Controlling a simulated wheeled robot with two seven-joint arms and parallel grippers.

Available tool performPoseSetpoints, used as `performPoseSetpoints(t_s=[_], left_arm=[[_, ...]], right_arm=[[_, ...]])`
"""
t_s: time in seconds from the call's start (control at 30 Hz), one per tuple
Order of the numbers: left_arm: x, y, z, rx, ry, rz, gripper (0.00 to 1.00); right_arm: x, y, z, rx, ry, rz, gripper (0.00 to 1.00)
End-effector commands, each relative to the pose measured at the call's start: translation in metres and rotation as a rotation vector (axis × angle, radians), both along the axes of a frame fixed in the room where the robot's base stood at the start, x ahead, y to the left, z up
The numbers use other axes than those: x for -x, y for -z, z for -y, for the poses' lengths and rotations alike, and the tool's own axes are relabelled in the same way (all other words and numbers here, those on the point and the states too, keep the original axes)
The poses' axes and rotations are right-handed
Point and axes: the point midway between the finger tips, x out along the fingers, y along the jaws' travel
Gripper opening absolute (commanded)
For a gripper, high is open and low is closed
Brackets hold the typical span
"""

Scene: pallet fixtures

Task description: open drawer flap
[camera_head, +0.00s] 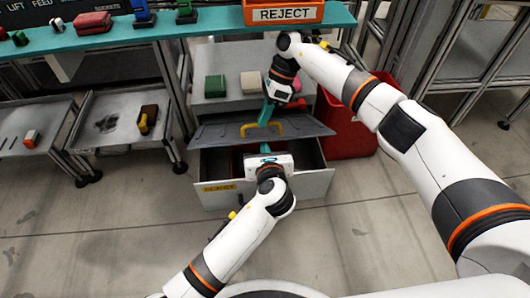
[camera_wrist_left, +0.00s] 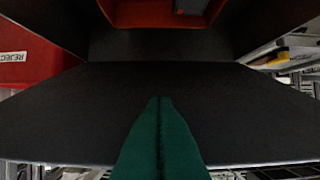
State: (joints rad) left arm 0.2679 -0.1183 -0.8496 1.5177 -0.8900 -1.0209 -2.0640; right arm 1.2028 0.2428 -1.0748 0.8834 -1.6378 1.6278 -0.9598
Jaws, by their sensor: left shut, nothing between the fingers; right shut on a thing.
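The drawer (camera_head: 315,184) is a light grey box with a yellow label on its front, and its dark interior shows. Its grey flap (camera_head: 222,130) is raised at a slant above the opening, with a yellow handle (camera_head: 279,126) on it. My right gripper (camera_head: 266,114) is shut on the yellow handle from above. My left gripper (camera_head: 265,149) is shut and empty at the drawer opening, just below the flap. Its green fingertips (camera_wrist_left: 159,105) lie together in the left wrist view, in front of a dark panel (camera_wrist_left: 70,105). I cannot tell whether they touch it.
A red bin (camera_head: 348,130) stands right of the drawer. Green and cream blocks (camera_head: 215,86) sit on the shelf behind. A teal bench (camera_head: 180,24) with an orange REJECT tray (camera_head: 284,13) runs across the back. Low carts (camera_head: 115,100) stand left. The floor in front is clear.

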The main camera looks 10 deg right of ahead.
Motion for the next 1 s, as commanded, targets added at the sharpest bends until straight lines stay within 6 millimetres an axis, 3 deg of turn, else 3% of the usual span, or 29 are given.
performPoseSetpoints(t_s=[0.57, 0.6, 0.73, 1.0], left_arm=[[-0.009, -0.017, 0.0, 0.001, 0.001, 0.01, 0.0], [-0.009, -0.018, 0.0, 0.002, 0.0, 0.011, 0.0], [-0.009, -0.018, 0.0, 0.003, 0.0, 0.011, 0.0], [-0.008, -0.015, 0.0, 0.001, 0.001, 0.005, 0.0]], right_arm=[[0.002, 0.002, 0.001, 0.003, -0.001, -0.006, 0.0], [0.002, 0.002, 0.001, 0.004, -0.002, -0.008, 0.12], [0.002, 0.002, 0.001, 0.004, -0.002, -0.007, 0.33], [0.0, 0.0, 0.0, 0.001, -0.001, -0.002, 0.33]])
